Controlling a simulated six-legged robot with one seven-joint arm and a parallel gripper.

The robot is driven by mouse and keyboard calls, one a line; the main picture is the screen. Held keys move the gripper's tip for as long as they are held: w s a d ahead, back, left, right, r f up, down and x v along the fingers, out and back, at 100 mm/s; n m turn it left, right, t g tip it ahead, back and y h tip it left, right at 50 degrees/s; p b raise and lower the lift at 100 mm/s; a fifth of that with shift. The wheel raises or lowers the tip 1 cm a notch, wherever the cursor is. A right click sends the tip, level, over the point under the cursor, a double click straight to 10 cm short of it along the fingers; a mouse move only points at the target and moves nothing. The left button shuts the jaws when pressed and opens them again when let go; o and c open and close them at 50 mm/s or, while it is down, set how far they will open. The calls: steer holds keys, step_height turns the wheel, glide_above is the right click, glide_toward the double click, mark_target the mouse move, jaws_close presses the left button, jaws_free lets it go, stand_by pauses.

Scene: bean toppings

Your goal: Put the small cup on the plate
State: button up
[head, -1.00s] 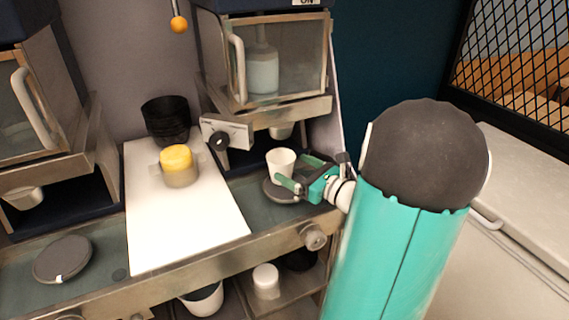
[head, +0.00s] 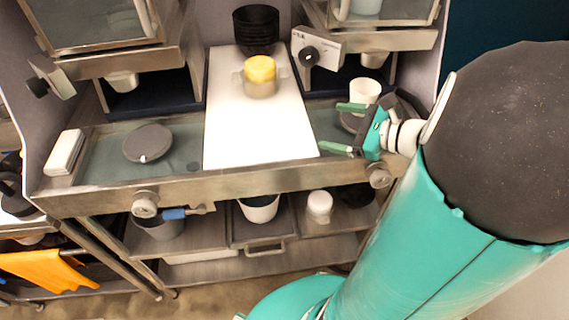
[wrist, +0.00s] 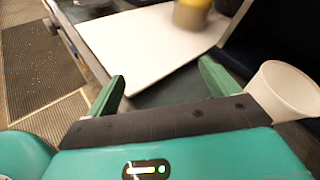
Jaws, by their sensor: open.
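The small white cup (head: 365,92) stands upright beneath the right machine. It is at the right round dark grey plate (head: 350,123), seemingly on its back part; my gripper hides much of this plate. A second dark grey round plate (head: 148,143) lies empty on the left counter. My gripper (head: 331,127) is open with nothing between its green fingers, in front of and left of the cup. In the wrist view the open fingers (wrist: 162,72) point toward the white board, and the cup (wrist: 287,90) is outside them at the right.
A white board (head: 255,140) carries a yellow-topped container (head: 260,75), with stacked black bowls (head: 256,28) behind. A machine with a lever box (head: 317,47) overhangs the right plate. A metal counter edge (head: 230,187) runs along the front. A shelf below holds several containers.

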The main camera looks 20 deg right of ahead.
steer(key=a+n+g, duration=0.1)
steer(key=a, duration=0.1)
steer(key=a+n+g, duration=0.1)
steer(key=a+n, duration=0.1)
steer(key=a+n+g, duration=0.1)
steer(key=a+n, duration=0.1)
steer(key=a, duration=0.1)
steer(key=shift+s+a+f+g+y, duration=0.1)
steer(key=shift+s+f+g+y, duration=0.05)
steer(key=shift+s+g+y, duration=0.2)
steer(key=s+a+r+n+g+h, duration=0.1)
steer(key=s+a+n+h, duration=0.3)
steer(key=n, duration=0.6)
steer(key=s+a+r+n+g+h, duration=0.2)
steer(key=a+n, duration=0.5)
steer(key=n, duration=0.4)
steer(key=shift+s+r+h, duration=0.7)
steer(key=shift+s+h, duration=0.15)
steer(key=shift+h, duration=0.4)
